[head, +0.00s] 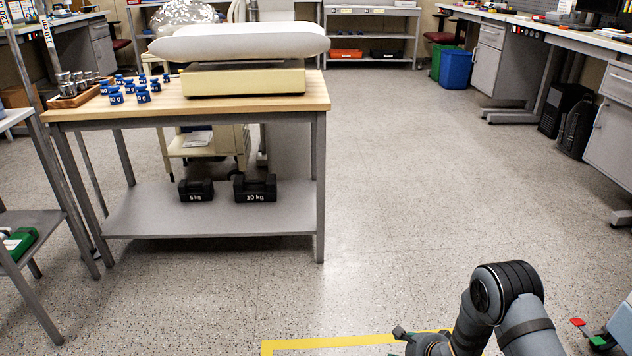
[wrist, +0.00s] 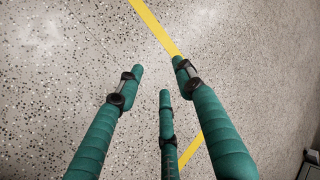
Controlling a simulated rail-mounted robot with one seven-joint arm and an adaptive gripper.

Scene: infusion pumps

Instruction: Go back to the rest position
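My gripper shows in the wrist view (wrist: 160,76) with its green, black-jointed fingers spread apart. Nothing is between them, and only speckled floor with a yellow line (wrist: 154,27) lies beyond. In the head view my arm is folded low at the bottom right, and the part of my gripper in sight (head: 404,334) is close to the yellow floor line (head: 330,343). The rest of the gripper is hidden by the arm or cut off by the frame edge.
A wooden-topped table (head: 200,107) at the left bears a scale (head: 245,80), blue weights (head: 115,95) and a tray (head: 75,98) of metal weights. Black weights (head: 255,188) lie on its lower shelf. A red-tipped object (head: 578,322) is right of my arm. The middle floor is clear.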

